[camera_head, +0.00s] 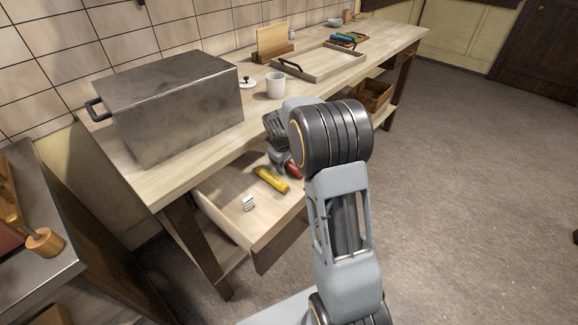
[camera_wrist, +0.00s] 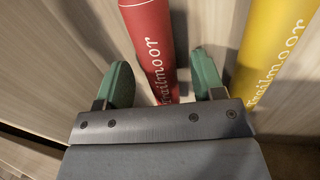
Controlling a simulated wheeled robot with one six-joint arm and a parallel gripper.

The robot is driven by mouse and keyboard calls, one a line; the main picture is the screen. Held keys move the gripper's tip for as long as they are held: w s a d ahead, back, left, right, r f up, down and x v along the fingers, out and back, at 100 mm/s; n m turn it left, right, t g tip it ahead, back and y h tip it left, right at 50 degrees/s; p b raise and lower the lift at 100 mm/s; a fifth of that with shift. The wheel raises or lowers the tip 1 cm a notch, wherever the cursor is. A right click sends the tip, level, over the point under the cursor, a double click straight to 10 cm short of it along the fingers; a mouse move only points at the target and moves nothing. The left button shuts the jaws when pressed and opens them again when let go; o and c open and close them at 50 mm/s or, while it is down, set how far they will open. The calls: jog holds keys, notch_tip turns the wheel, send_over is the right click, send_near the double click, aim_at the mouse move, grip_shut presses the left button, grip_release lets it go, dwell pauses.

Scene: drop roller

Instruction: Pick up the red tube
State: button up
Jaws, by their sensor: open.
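In the head view only a part of the red tube (camera_head: 293,170) shows beside my gripper (camera_head: 280,160); my arm hides the rest.
A yellow tube (camera_head: 271,179) lies close by to the right in the wrist view (camera_wrist: 272,50). A small whitish metallic object (camera_head: 249,203) lies in the drawer (camera_head: 222,209). The worktop above holds a large metal box (camera_head: 185,115) and a white cup (camera_head: 275,85).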

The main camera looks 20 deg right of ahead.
jog(key=shift+c, duration=0.3)
jog(key=c, duration=1)
jog(key=shift+o, duration=0.2)
